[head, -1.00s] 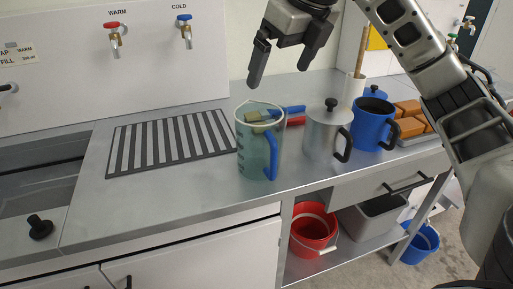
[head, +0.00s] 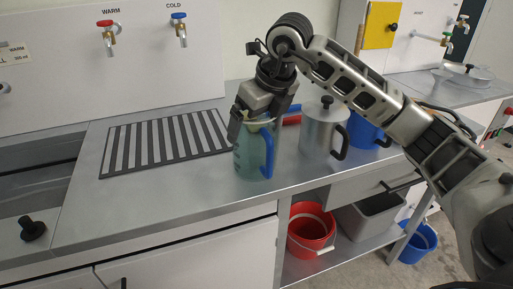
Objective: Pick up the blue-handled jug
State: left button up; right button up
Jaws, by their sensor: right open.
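The blue-handled jug (head: 250,160) is a clear, teal-tinted measuring jug standing upright on the steel counter, its blue handle (head: 267,152) facing the front right. My right gripper (head: 255,130) is open and comes down from above at the jug's top. One finger shows at the left side of the rim and the other at the right, behind the handle. I cannot tell whether the fingers touch the jug. The gripper hides much of the rim and whatever is inside. My left gripper is not in view.
A steel lidded pot (head: 321,130) stands close to the right of the jug, with a blue jug (head: 364,131) beyond it. A striped drain mat (head: 165,144) lies to the left. A red bucket (head: 311,228) is on the shelf below. The counter in front of the mat is clear.

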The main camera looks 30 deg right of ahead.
jog(key=shift+w+f, duration=0.15)
jog(key=shift+f, duration=0.15)
jog(key=c, duration=1.2)
